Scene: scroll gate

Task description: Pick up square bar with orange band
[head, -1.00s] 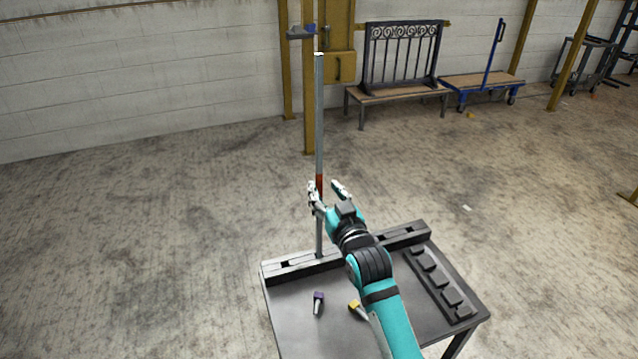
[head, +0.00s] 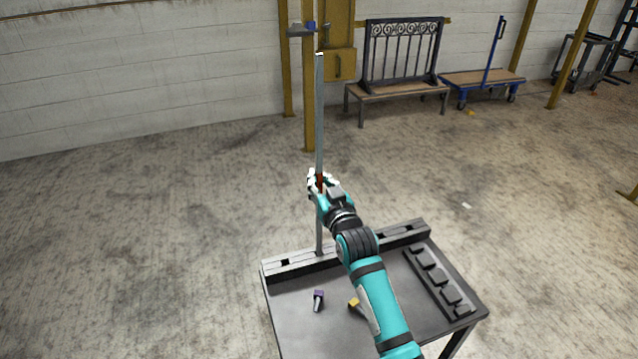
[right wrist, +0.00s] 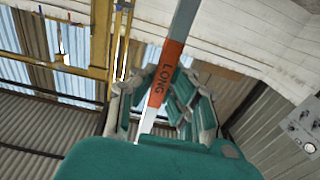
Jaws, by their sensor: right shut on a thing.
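The square bar (head: 319,115) stands upright, its lower end at the slotted rack (head: 300,264) along the back of the table. Its orange band (right wrist: 165,73) reads "LONG" in the right wrist view. My right gripper (head: 319,182) is shut on the bar at the band, and its fingers cover part of the band in the head view. In the right wrist view the fingers (right wrist: 158,105) lie on both sides of the bar. My left gripper is not in view.
On the table (head: 290,325) lie a purple-headed piece (head: 318,300) and a yellow-headed piece (head: 354,303). A dark notched rack (head: 440,283) runs along the right side. Behind are a bench with a scroll gate panel (head: 402,55) and a blue cart (head: 482,80). Open floor surrounds the table.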

